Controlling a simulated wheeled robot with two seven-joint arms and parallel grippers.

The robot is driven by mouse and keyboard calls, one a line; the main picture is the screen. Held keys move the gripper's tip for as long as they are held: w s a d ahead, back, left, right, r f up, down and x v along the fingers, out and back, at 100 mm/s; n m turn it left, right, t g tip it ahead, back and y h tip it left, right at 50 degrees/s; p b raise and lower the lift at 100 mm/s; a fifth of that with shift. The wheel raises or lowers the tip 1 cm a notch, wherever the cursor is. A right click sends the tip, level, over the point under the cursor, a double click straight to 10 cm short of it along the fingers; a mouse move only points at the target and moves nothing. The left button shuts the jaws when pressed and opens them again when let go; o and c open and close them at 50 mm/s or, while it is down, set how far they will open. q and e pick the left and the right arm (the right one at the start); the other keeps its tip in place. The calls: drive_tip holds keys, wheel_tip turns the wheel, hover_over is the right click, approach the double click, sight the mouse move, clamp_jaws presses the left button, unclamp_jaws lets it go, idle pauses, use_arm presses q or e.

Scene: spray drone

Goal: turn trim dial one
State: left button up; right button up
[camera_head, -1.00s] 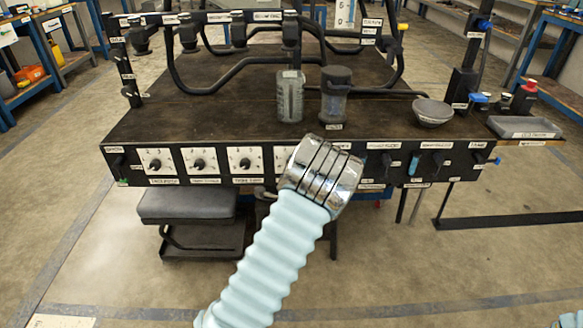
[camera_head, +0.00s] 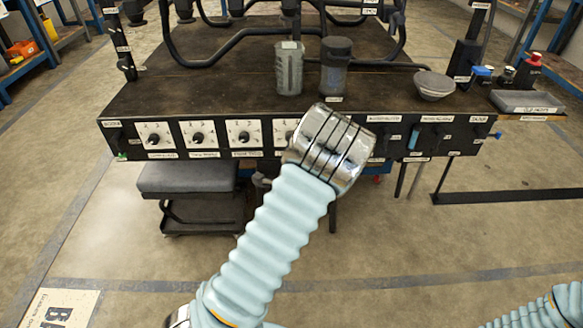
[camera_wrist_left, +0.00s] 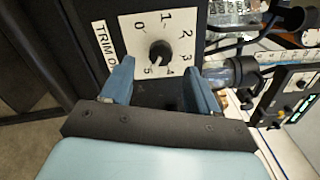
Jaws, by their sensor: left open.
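In the left wrist view, a white dial plate with numbers 0 to 5 carries a round black knob (camera_wrist_left: 160,52). A label beside it begins "TRIM", its end cut off by the finger. My left gripper (camera_wrist_left: 160,70) is open, its two blue fingers on either side of the lower part of the plate, with the knob between and just beyond the tips. I cannot tell whether they touch the panel. In the head view, a row of dials (camera_head: 154,136) runs along the bench's front panel; the rightmost plate (camera_head: 283,132) is partly hidden by my left wrist, which also hides the gripper.
A grey ribbed container (camera_head: 289,70), a dark-lidded jar (camera_head: 336,68) and a bowl (camera_head: 433,86) stand on the dark bench (camera_head: 200,90). Black pipes cross above it. A grey stool (camera_head: 188,178) is below the dials. A grey tray (camera_head: 526,102) is at the right end.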

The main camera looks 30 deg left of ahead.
use_arm(q)
drive_tip(key=v, duration=0.9)
drive_tip(key=s+d+f+n+g+h, duration=0.2)
drive_tip(key=s+f+n+g+h, duration=0.15)
drive_tip(key=f, duration=0.65)
drive_tip(key=s+d+f+n+g+h, duration=0.2)
drive_tip(key=d+f+n+g, duration=0.15)
drive_tip(key=f, duration=0.65)
drive_tip(key=s+d+f+n+g+h, duration=0.3)
drive_tip(key=s+d+f+n+h, duration=0.1)
drive_tip(key=s+d+n, duration=0.1)
drive_tip(key=s+d+f+n+g+h, duration=0.3)
drive_tip(key=s+d+n+g+h, duration=0.1)
drive_tip(key=s+d, duration=0.4)
drive_tip(key=shift+d+f+n+g, duration=0.3)
drive_tip(key=shift+d+f+n, duration=0.1)
drive_tip(key=shift+d, duration=0.1)
drive_tip(key=shift+s, duration=0.1)
